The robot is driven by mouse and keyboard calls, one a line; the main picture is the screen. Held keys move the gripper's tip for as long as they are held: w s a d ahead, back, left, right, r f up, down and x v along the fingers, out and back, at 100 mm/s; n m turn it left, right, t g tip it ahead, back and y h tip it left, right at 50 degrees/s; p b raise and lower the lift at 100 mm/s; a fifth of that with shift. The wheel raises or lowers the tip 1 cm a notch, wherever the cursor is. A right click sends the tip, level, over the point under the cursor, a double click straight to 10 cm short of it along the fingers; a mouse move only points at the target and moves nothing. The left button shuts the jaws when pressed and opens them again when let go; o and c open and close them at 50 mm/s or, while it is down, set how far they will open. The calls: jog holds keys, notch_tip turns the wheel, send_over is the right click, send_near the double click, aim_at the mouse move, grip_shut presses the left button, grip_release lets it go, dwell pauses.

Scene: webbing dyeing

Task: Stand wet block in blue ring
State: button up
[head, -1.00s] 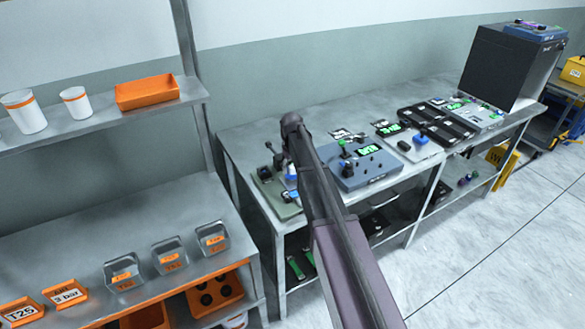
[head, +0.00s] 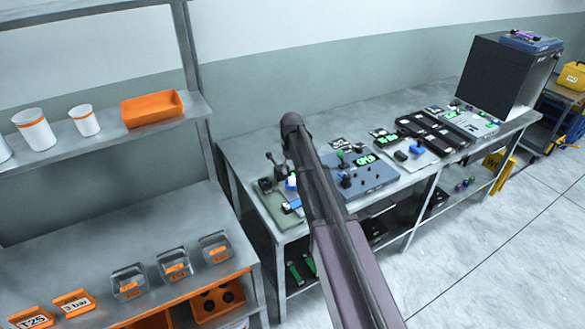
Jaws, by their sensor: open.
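My gripper (head: 277,161) is a small dark shape at the far end of my arm, above the left end of the grey table. It is open, and I see nothing held in it. Below it lies a grey-green board (head: 281,214). A small blue and white piece (head: 291,183) stands at the board's right side, close to my arm; I cannot tell whether its blue part is the ring. A flat blue and white item (head: 292,205) lies nearer the front. A small dark piece (head: 265,184) sits at the board's back left. I cannot tell which piece is the wet block.
A blue-grey panel (head: 375,175) with a green display lies right of my arm. Black units (head: 437,133) and a dark cabinet (head: 507,75) stand farther right. A left shelf holds white cups (head: 34,129) and an orange tray (head: 152,108). The table's back strip (head: 250,145) is clear.

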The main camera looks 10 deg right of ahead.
aim_at(292, 177)
notch_tip(292, 177, up, 8)
jog(key=p, duration=0.7)
jog(key=shift+f, duration=0.15)
dwell(0.5)
jog(key=s+m, duration=0.3)
jog(key=s, duration=2.6)
jog(key=shift+s+d+m, duration=0.15)
jog(key=shift+d+m, duration=0.05)
jog(key=shift+m, duration=0.1)
jog(key=shift+f, duration=0.1)
notch_tip(292, 177, down, 4)
jog(key=b, duration=0.4)
jog(key=shift+f, duration=0.2)
